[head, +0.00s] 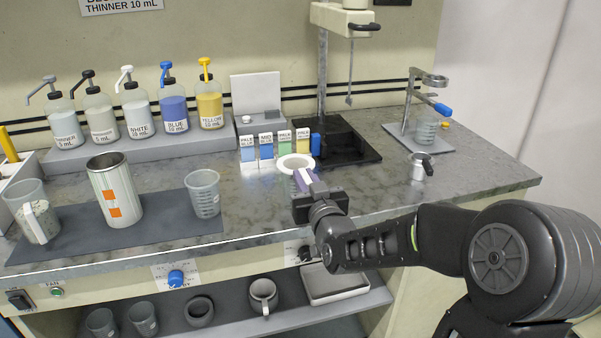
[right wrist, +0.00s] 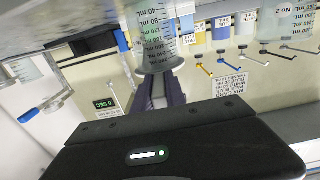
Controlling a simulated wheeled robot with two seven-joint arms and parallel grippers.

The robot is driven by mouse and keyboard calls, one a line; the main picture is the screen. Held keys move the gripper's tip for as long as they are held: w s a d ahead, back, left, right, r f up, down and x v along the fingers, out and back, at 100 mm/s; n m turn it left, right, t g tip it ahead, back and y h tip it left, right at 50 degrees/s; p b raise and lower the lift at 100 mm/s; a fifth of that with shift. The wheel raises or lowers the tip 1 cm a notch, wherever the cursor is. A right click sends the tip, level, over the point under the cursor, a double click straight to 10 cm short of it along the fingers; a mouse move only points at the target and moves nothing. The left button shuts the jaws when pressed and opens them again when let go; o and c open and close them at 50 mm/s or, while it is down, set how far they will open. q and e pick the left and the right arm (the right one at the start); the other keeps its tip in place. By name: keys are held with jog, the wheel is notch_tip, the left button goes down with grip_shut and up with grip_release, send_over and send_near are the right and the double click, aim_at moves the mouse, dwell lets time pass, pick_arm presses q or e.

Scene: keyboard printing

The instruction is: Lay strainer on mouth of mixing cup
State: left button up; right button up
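The white ring-shaped strainer (head: 296,162) is over the mixing cup in the middle of the counter, in front of the small colour bottles. The clear graduated mixing cup shows in the right wrist view (right wrist: 155,30), which looks upside down; its mouth is close to the strainer's ring. I cannot tell whether the strainer rests fully on the rim. My right gripper (head: 304,181) is at the near side of the strainer, its fingers closed about the strainer's near edge. The gripper and strainer hide most of the cup in the head view. My left gripper is not in view.
A second graduated cup (head: 203,195), a striped can (head: 116,190) and a jug (head: 35,212) stand on the dark mat at left. Pump bottles (head: 137,112) line the back. A stand (head: 415,105) and small metal cup (head: 418,168) are at right. The counter between has free room.

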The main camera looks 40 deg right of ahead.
grip_shut()
notch_tip(320, 180, up, 10)
jog(key=shift+r, duration=0.1)
dwell(0.6)
dwell(0.4)
jog(key=shift+c, duration=0.4)
grip_release()
grip_shut()
